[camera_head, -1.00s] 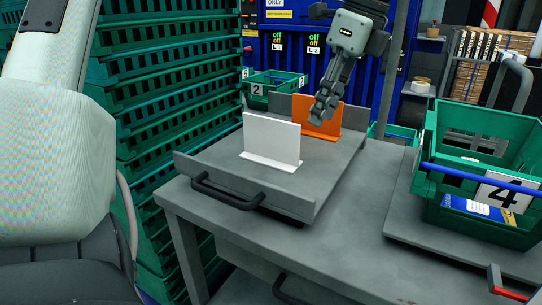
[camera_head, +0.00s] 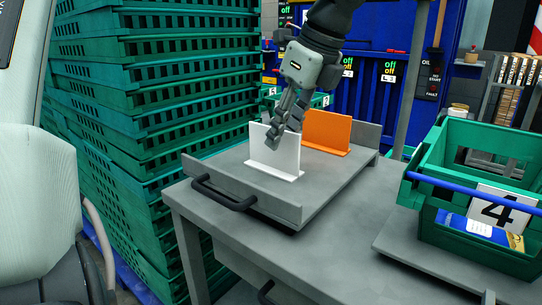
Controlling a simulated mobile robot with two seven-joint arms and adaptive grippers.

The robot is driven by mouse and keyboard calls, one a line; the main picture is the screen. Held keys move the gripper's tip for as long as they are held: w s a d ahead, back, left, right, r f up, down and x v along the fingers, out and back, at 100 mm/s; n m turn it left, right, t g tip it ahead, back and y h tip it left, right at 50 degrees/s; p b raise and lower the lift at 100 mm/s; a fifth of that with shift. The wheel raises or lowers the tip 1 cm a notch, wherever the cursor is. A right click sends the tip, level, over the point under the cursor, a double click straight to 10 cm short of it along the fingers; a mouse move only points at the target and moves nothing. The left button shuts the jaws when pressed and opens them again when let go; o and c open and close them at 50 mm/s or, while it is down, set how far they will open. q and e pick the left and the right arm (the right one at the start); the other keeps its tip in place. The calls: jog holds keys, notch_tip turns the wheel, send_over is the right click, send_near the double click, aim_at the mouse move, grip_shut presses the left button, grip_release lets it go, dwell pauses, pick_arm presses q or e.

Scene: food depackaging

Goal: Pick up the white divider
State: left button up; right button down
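The white divider (camera_head: 262,148) stands upright on its flat foot on a grey tray (camera_head: 322,184). An orange divider (camera_head: 328,131) stands upright behind and to the right on the same tray.
The tray has a black handle (camera_head: 226,199) in front and sits on a grey table (camera_head: 330,246). A green crate marked 4 (camera_head: 437,205) stands at the right. Stacked green crates (camera_head: 150,110) rise at the left. The tray's front part is clear.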

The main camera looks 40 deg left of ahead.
aim_at(267, 165)
pick_arm(q)
jog(key=x, duration=0.5)
jog(key=shift+a+f, duration=0.1)
jog(key=shift+a, duration=0.15)
jog(key=shift+c, duration=0.2)
grip_shut()
